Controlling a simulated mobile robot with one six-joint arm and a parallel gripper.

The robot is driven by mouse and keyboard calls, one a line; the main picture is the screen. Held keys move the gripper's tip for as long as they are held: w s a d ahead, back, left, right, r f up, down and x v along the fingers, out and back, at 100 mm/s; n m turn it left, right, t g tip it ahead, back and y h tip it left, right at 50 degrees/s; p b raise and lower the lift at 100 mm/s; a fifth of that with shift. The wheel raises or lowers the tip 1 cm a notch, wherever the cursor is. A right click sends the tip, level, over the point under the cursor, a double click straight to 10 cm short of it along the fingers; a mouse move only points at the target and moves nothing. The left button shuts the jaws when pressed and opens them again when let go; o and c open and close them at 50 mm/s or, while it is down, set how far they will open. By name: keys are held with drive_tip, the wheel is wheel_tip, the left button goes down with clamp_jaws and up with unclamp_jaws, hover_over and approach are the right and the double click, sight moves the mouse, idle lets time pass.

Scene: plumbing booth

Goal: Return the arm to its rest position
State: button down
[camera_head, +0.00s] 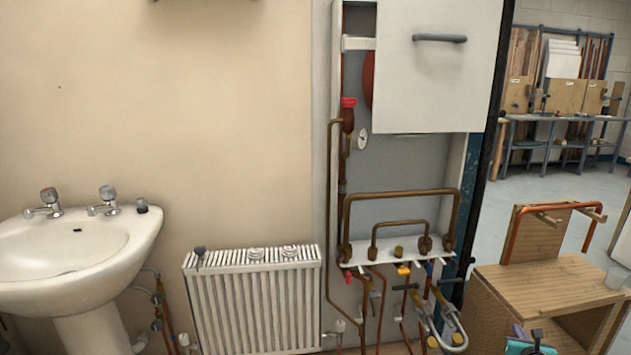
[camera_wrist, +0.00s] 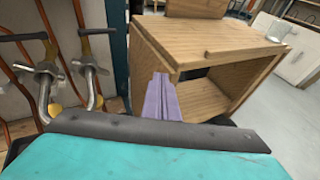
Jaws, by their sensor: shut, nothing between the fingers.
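My gripper shows in the wrist view with its purple fingers (camera_wrist: 162,99) together and nothing between them. The fingers point toward the open front of a wooden bench unit (camera_wrist: 215,50); I cannot tell whether they touch it. In the head view only a small teal and purple part of my arm's end shows at the bottom right edge, in front of the wooden unit (camera_head: 545,283). Most of the arm is out of view.
Copper pipes and valves (camera_wrist: 45,85) stand close at the left of the wrist view. The boiler panel (camera_head: 437,70), a white radiator (camera_head: 255,300) and a washbasin (camera_head: 75,255) line the wall. A clear cup (camera_head: 615,279) stands on the wooden unit. Open floor lies behind it.

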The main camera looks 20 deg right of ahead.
drive_tip(key=w+a+f+n+t+y+p, duration=0.1)
drive_tip(key=w+a+n+y+p, duration=0.2)
drive_tip(key=w+a, duration=0.8)
drive_tip(key=w+a+f+n+y+p, duration=0.1)
drive_tip(key=w+a+n+y+p, duration=0.3)
drive_tip(key=a, duration=1)
drive_tip(key=w+a+f+n+g+y+p, duration=0.1)
drive_tip(key=a+f+n+g+y+p, duration=0.15)
drive_tip(key=a, duration=1.25)
drive_tip(key=w+a+f+n+g+y+p, duration=0.1)
drive_tip(key=a+f+n+y+p, duration=0.2)
drive_tip(key=a, duration=1.2)
drive_tip(key=s+a+f+n+g+y+p, duration=0.1)
drive_tip(key=s+a+f+n+g+p, duration=0.2)
drive_tip(key=s+a+n, duration=0.55)
drive_tip(key=s+a+f+n+g+y+p, duration=0.1)
drive_tip(key=s+a+n+g+p, duration=0.4)
drive_tip(key=s+a, duration=0.55)
drive_tip(key=s+a+f+n+g+h, duration=0.1)
drive_tip(key=s+n+g+h, duration=0.15)
drive_tip(key=s+n, duration=0.6)
drive_tip(key=s+d+r+n+g+h, duration=0.1)
drive_tip(key=s+d+n+g+h, duration=0.2)
drive_tip(key=s+d+n, duration=0.4)
drive_tip(key=s+n+g, duration=0.1)
drive_tip(key=s+n, duration=0.1)
drive_tip(key=s, duration=0.2)
drive_tip(key=shift+d+r, duration=0.2)
drive_tip(key=shift+d, duration=0.05)
